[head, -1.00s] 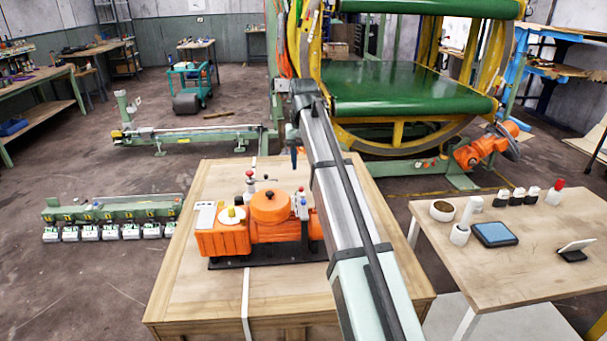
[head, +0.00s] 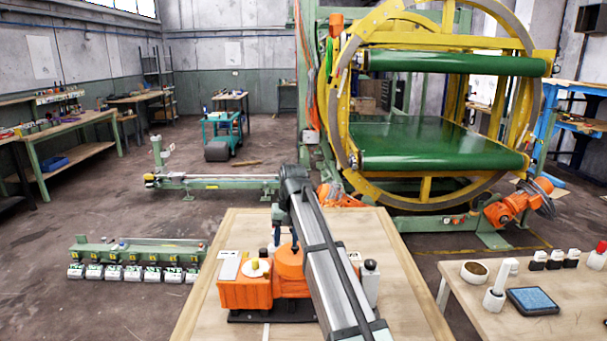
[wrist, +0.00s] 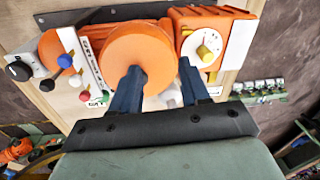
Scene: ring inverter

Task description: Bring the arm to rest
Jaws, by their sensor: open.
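My gripper (wrist: 162,82) shows in the wrist view as two dark blue fingers, spread apart with nothing held between them. In the head view, my gripper (head: 276,228) hangs from the far end of my arm above the orange machine (head: 245,293), which stands on a wooden crate table (head: 215,248). In the wrist view the machine's round orange cap (wrist: 137,55) lies beyond the fingers, with a gap that I cannot judge. A yellow knob on a white dial (wrist: 206,50) is to the right of the cap. My arm hides the machine's right part in the head view.
A ring inverter (head: 440,150) with yellow rings and green rollers stands behind. A side table (head: 475,325) at right bears a blue-topped scale (head: 532,300), a bowl (head: 475,272) and several small bottles. A green rack (head: 137,252) with white units lies on the floor at left.

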